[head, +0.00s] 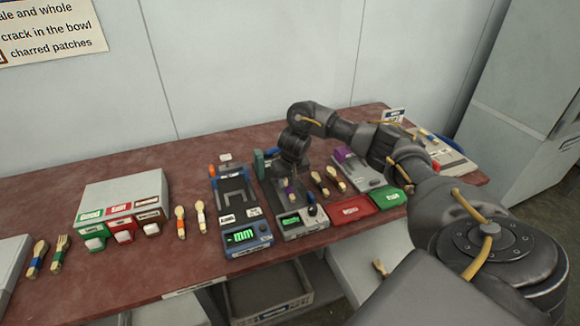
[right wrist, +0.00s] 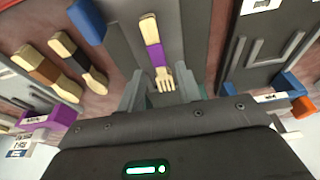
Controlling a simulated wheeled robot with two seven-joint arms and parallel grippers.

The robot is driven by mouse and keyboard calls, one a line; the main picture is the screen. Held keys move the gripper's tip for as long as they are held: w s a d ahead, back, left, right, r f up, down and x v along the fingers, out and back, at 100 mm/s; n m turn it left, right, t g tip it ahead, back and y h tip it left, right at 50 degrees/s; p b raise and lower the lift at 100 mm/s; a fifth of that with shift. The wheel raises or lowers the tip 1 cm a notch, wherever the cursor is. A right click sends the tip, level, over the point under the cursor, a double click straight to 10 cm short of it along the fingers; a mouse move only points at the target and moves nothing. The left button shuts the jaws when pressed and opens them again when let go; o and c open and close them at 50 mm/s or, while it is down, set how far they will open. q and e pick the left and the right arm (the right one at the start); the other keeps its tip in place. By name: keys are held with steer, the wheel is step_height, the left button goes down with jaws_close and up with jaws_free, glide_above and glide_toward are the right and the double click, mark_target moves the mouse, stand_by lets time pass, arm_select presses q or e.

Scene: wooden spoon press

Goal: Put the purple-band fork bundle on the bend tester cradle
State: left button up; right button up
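The purple-band fork bundle (right wrist: 153,55) lies on the grey bed of the middle device (head: 305,222), tines toward my gripper in the right wrist view. In the head view its purple band (head: 289,184) shows just below my right gripper (head: 291,168). In the right wrist view my right gripper (right wrist: 160,92) is open, a finger on each side of the tine end with gaps between. I cannot tell whether the bundle rests on supports. My left gripper is not in view.
Red (head: 352,209) and green (head: 388,199) trays lie at the front right. Labelled bins (head: 122,228) and more bundles (head: 181,221) are at left.

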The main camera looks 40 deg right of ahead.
mark_target(291, 194)
steer(key=p+v, duration=0.3)
steer(key=v, duration=0.6)
steer(key=shift+s+r+p, duration=0.15)
steer(key=shift+r+p, duration=0.05)
steer(key=shift+p, duration=0.1)
steer(key=shift+a, duration=0.1)
